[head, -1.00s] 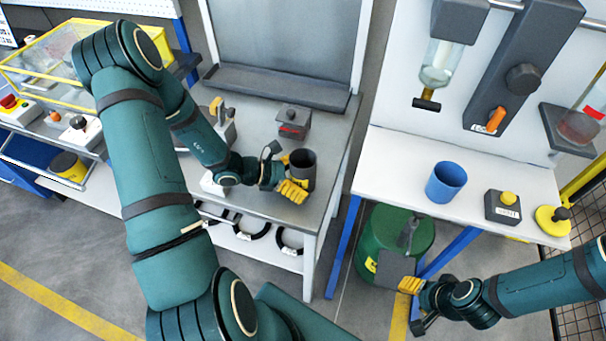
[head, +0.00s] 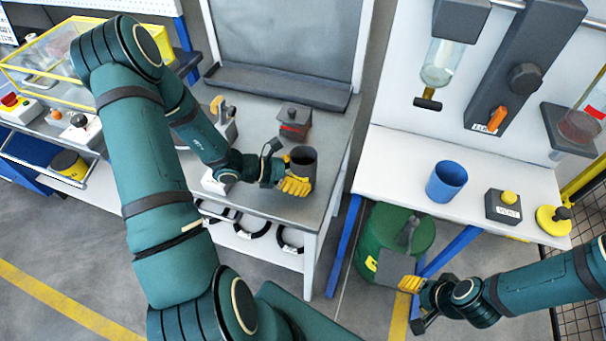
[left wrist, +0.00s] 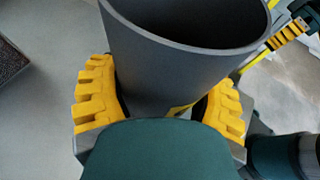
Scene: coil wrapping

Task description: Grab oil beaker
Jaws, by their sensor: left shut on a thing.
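A dark grey, open-topped beaker (head: 303,164) is at the right part of the grey bench top in the head view. My left gripper (head: 292,182) is shut on it, with yellow ridged fingers. In the left wrist view the beaker (left wrist: 180,60) stands between the two fingers of the left gripper (left wrist: 160,105), one on each side, its rim above them. I cannot tell whether its base touches the bench. My right gripper (head: 408,285) is at the lower right, away from the benches' tops; its finger opening is unclear.
A blue cup (head: 446,181), a grey button box (head: 503,206) and a yellow disc (head: 552,220) are on the white table (head: 400,150). A green drum (head: 395,238) stands below.

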